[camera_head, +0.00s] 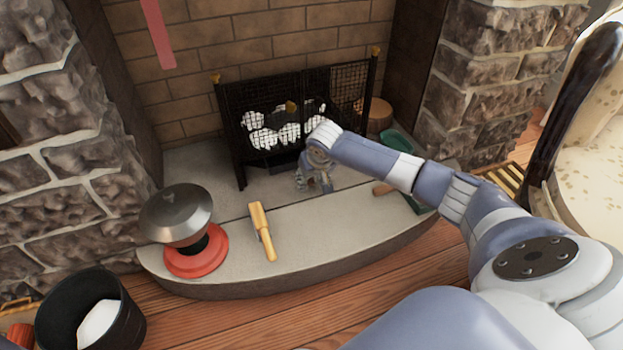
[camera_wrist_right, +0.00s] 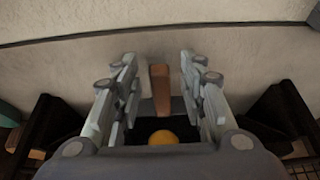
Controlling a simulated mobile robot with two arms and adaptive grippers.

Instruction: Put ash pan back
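The ash pan (camera_head: 284,167) looks like the dark flat piece low under the front of the fire grate; my right arm and gripper partly hide it. My right gripper (camera_head: 316,186) is low over the pale hearth in front of the grate, pointing down. In the right wrist view its two fingers (camera_wrist_right: 159,62) are apart, with a brown handle (camera_wrist_right: 160,88) between them. Gaps show on both sides of the handle. The handle seems to join a dark part below, likely the pan. My left gripper is not in view.
A black mesh screen (camera_head: 350,85) with brass knobs surrounds white lumps. Green items (camera_head: 396,140) lie right, a black bucket (camera_head: 60,315) at lower left. The hearth's front middle is clear.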

